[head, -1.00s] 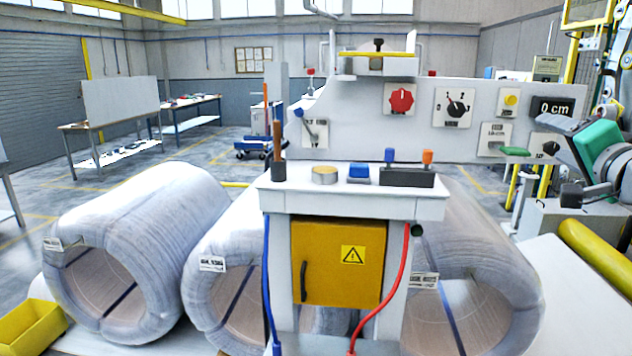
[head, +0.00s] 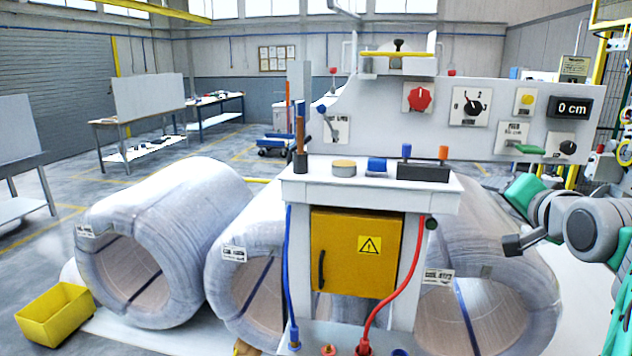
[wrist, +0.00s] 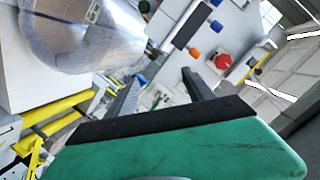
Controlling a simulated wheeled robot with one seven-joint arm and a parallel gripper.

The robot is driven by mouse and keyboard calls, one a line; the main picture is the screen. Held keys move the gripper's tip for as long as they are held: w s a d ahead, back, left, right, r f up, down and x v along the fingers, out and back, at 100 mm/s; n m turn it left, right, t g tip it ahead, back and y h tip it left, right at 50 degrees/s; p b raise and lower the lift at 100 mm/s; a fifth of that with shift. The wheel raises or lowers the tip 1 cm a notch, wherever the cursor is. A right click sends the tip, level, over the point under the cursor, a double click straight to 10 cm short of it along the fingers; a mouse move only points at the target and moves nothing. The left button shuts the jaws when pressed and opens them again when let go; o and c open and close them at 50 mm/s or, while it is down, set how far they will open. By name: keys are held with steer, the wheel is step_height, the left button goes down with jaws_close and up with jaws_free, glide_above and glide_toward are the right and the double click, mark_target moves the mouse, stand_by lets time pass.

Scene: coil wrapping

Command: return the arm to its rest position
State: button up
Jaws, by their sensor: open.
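My arm with its green and grey links shows at the right edge of the head view. My gripper (head: 514,243) is at its left end there, in front of the right-hand coil and apart from it. In the wrist view the two dark fingers of my gripper (wrist: 160,88) stand spread with nothing between them. A wrapped coil (wrist: 85,30) shows at the upper left of the wrist view. In the head view a coil (head: 540,300) lies behind the gripper.
A white machine with a control panel (head: 445,125) and a yellow cabinet (head: 352,270) stands in the middle. Two more wrapped coils (head: 190,215) (head: 215,270) lie to its left. A yellow bin (head: 52,318) is at the lower left.

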steer(key=s+a+f+n+g+y, duration=0.25)
steer(key=a+f+n+g, duration=0.35)
steer(key=a+f, duration=1.15)
steer(key=s+a+f+n+g, duration=0.2)
steer(key=s+a+f, duration=0.1)
steer(key=s+f, duration=0.3)
steer(key=s+a+f+n+g, duration=0.2)
steer(key=s+a+f, duration=0.2)
steer(key=s+f, duration=0.2)
step_height(320, 180, down, 2)
steer(key=shift+s+a+f+n+g, duration=0.15)
steer(key=shift+s+f+n+g, duration=0.1)
steer(key=shift+n+g, duration=0.15)
